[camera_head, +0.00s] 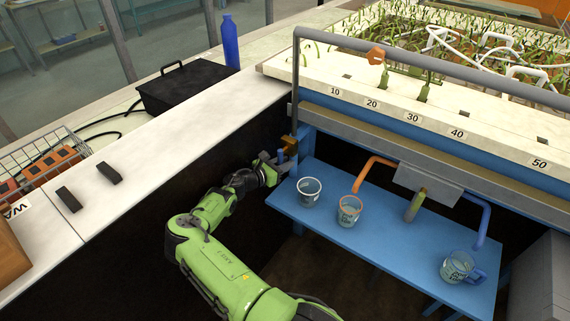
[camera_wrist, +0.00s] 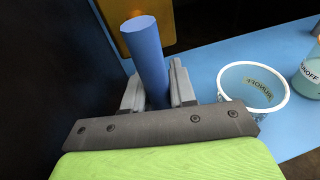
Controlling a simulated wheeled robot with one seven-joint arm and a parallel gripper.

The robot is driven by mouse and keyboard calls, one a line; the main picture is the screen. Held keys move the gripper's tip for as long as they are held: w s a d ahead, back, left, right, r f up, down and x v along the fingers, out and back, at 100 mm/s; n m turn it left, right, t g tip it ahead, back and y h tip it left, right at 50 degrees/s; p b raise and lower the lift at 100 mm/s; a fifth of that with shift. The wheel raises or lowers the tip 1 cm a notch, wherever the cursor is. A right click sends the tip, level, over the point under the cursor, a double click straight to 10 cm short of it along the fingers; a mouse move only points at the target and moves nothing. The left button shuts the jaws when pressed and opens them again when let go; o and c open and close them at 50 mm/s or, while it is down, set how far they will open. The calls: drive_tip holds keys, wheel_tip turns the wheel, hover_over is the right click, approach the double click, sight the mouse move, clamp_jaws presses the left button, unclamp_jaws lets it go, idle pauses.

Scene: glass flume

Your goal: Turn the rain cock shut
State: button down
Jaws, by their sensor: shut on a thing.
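In the wrist view my gripper (camera_wrist: 157,84) is shut on a blue round bar (camera_wrist: 146,45), with one finger on each side of it. The bar looks like the lever of the rain cock. It stands close to upright in that picture, in front of a brass-coloured plate (camera_wrist: 135,18). In the head view my gripper (camera_head: 283,160) is at the left end of the blue shelf, below the flume's corner. The brass part (camera_head: 289,142) shows just above it there. The bar's lower end is hidden by my gripper.
A clear beaker (camera_head: 309,192) stands on the blue shelf (camera_head: 385,242) just right of my gripper. An orange-rimmed beaker (camera_head: 349,211) and a blue-handled jug (camera_head: 458,267) stand further right. Orange and blue pipes hang above the shelf. A grey post (camera_head: 295,85) rises above my gripper.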

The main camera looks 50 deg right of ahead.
drive_tip(key=shift+f, duration=0.1)
drive_tip(key=c, duration=1)
unclamp_jaws()
